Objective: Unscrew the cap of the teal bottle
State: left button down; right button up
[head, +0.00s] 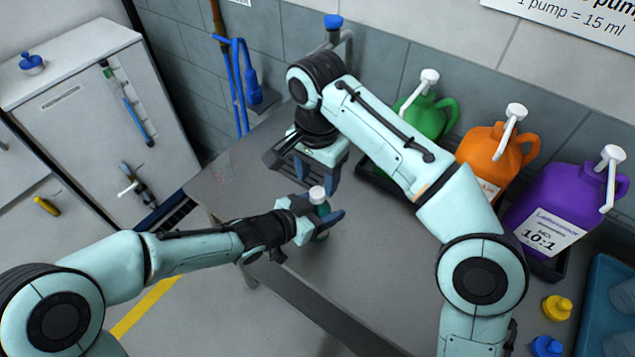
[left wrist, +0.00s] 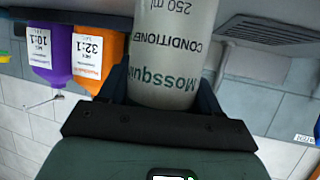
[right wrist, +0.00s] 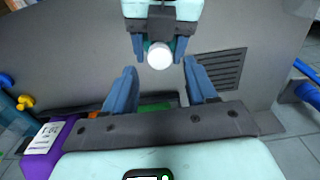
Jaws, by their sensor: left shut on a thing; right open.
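The teal bottle (head: 322,209) has a white cap (head: 317,193) and stands roughly upright in my left gripper (head: 319,222), near the counter's front edge. In the left wrist view its body (left wrist: 172,50) looks grey, with a conditioner label, between the fingers. I cannot tell whether its base touches the counter. My right gripper (head: 318,178) is open and empty, pointing down just behind and above the cap. In the right wrist view the cap (right wrist: 159,56) shows beyond the open fingers, roughly between their lines and apart from them.
Green (head: 428,113), orange (head: 492,152) and purple (head: 560,200) pump jugs stand in a dark tray along the wall. Yellow (head: 557,307) and blue (head: 546,346) caps and a blue bin (head: 600,310) are at right. A slotted vent (right wrist: 220,70) is in the grey counter.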

pick_arm(q)
jog(key=shift+c, duration=0.7)
grip_release()
